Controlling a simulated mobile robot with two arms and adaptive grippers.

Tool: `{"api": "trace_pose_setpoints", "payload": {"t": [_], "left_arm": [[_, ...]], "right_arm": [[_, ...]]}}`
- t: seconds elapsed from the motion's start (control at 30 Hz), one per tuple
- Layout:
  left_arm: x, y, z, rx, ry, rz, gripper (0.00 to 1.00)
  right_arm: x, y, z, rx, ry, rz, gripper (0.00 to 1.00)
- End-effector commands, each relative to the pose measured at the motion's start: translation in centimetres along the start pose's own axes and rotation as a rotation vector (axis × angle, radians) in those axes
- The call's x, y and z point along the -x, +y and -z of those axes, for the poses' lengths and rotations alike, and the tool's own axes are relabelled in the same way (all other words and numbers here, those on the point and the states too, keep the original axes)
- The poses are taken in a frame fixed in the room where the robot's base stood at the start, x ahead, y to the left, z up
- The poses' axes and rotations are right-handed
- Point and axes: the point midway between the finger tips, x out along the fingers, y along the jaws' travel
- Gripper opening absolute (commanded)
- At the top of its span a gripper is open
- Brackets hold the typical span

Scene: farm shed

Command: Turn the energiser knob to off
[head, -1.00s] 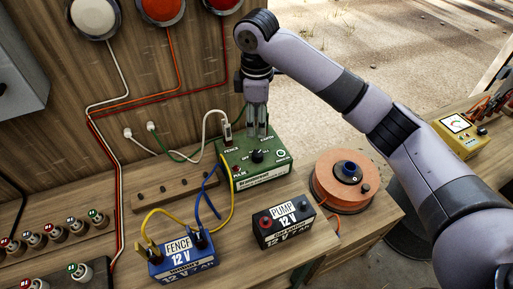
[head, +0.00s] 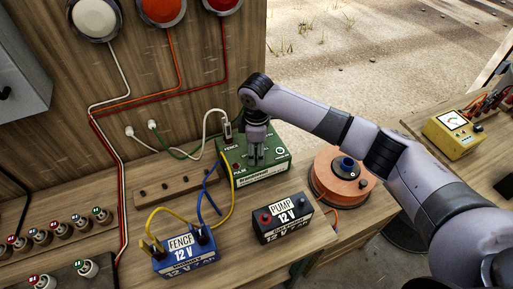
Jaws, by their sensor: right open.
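The green energiser box (head: 265,172) sits on the wooden bench near the back panel, with a white lead plugged into its upper left corner. My right gripper (head: 256,160) points down over the top of the box, its fingers open where the black knob is. The knob is mostly hidden by the fingers, so I cannot tell its setting or whether they touch it. My left gripper is not in view.
A blue FENCE battery (head: 184,253) with yellow and blue leads and a black PUMP battery (head: 284,220) stand in front of the box. An orange reel (head: 338,180) is to the right. A yellow meter (head: 457,133) sits on the far right bench.

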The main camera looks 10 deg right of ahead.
Motion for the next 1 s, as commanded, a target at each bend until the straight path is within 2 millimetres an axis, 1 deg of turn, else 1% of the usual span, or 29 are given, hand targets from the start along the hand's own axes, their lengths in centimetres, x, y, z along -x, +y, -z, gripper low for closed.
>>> {"api": "trace_pose_setpoints", "payload": {"t": [0.07, 0.17, 0.8, 1.0], "left_arm": [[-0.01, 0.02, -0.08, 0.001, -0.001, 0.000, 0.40], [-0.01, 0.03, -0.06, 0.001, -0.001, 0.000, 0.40], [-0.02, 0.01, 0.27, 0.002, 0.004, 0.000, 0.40], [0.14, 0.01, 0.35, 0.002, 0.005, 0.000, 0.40]], "right_arm": [[0.00, -0.01, 0.01, 0.000, 0.000, 0.000, 0.49], [0.01, -0.01, 0.01, 0.000, 0.000, 0.000, 0.43], [0.06, -0.01, 0.00, 0.000, 0.000, 0.000, 0.01], [0.11, -0.01, 0.00, 0.012, 0.001, 0.001, 0.01]]}}
